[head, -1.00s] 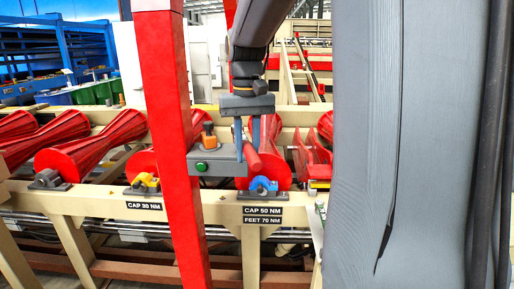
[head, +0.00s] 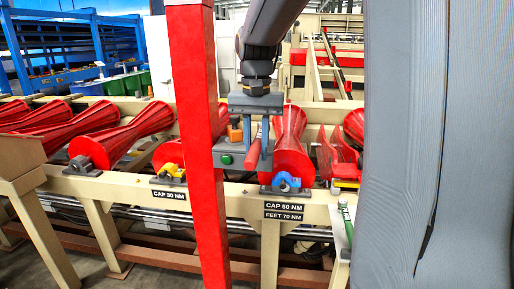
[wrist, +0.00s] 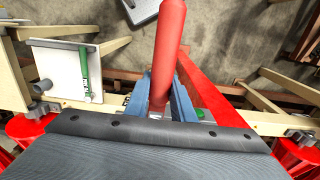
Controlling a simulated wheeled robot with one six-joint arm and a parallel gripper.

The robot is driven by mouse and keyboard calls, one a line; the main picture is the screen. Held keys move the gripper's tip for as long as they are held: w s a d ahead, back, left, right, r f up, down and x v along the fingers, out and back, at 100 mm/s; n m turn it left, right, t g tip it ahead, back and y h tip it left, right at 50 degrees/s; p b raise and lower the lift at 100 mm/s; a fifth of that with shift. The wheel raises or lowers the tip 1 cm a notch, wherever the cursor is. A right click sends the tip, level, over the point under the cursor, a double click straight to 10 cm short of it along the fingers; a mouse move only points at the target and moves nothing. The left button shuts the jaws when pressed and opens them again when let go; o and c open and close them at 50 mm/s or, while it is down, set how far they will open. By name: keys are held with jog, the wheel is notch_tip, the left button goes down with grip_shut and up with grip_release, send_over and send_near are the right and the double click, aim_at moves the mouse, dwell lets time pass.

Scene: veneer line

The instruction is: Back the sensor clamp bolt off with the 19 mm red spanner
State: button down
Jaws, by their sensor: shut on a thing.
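My gripper (head: 262,145) points down and is shut on a red cylindrical handle, taken to be the red spanner (head: 253,155). In the wrist view the red spanner (wrist: 170,45) runs up the picture from between the blue-grey fingers (wrist: 165,100). Its working end and size marking cannot be made out. In the head view, a grey box (head: 228,158) with a green button and an orange knob overlaps my gripper's left side, by the red post. I cannot pick out the sensor clamp bolt.
The red post (head: 195,130) stands just left of my gripper. A blue bearing cap (head: 286,182) sits on the beige frame (head: 120,188), right of the gripper; a yellow one (head: 170,171) is farther left. A white shelf (wrist: 60,70) holds a green tool (wrist: 85,75). Red rollers (head: 115,135) line the frame.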

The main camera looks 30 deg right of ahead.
jog(key=shift+f+b, duration=0.35)
jog(key=shift+f, duration=0.5)
dwell(0.3)
jog(key=s+d+n, duration=0.2)
jog(key=d+n, duration=0.2)
jog(key=d, duration=0.2)
jog(key=shift+s+n+p, duration=0.2)
jog(key=shift+n+p, duration=0.15)
jog(key=shift+n, duration=0.05)
dwell(1.9)
jog(key=shift+r, duration=0.1)
